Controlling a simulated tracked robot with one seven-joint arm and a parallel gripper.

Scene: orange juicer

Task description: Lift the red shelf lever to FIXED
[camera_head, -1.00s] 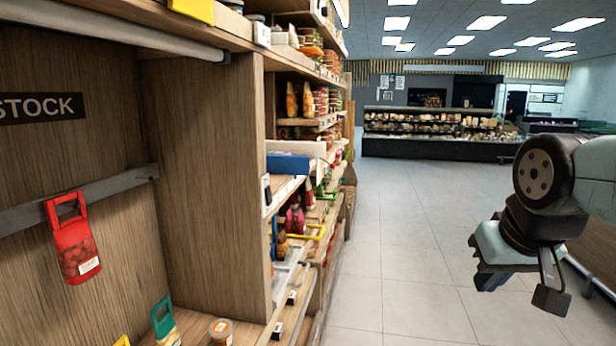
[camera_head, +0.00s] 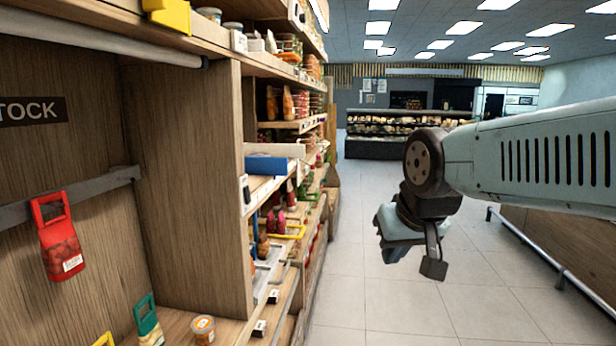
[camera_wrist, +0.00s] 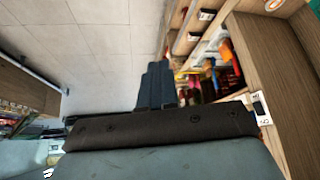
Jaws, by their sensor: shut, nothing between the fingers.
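No red lever and no FIXED marking can be made out for certain in either view. The clearest red thing is a pack with a red handle (camera_head: 60,240), hanging on a grey rail at the left of the head view; it looks like packed goods. My gripper (camera_head: 408,245) is over the aisle in the head view, right of the shelves and clear of them. In the wrist view its dark fingers (camera_wrist: 157,85) are together, with nothing held, above the floor and beside the shelf edge.
A wooden shelf unit (camera_head: 190,180) with stocked shelves runs along the left. A blue and white box (camera_head: 268,163) sits on a shelf edge. A yellow bracket (camera_head: 168,12) is at the top. The tiled aisle (camera_head: 350,300) is open; a low rail (camera_head: 525,255) stands at right.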

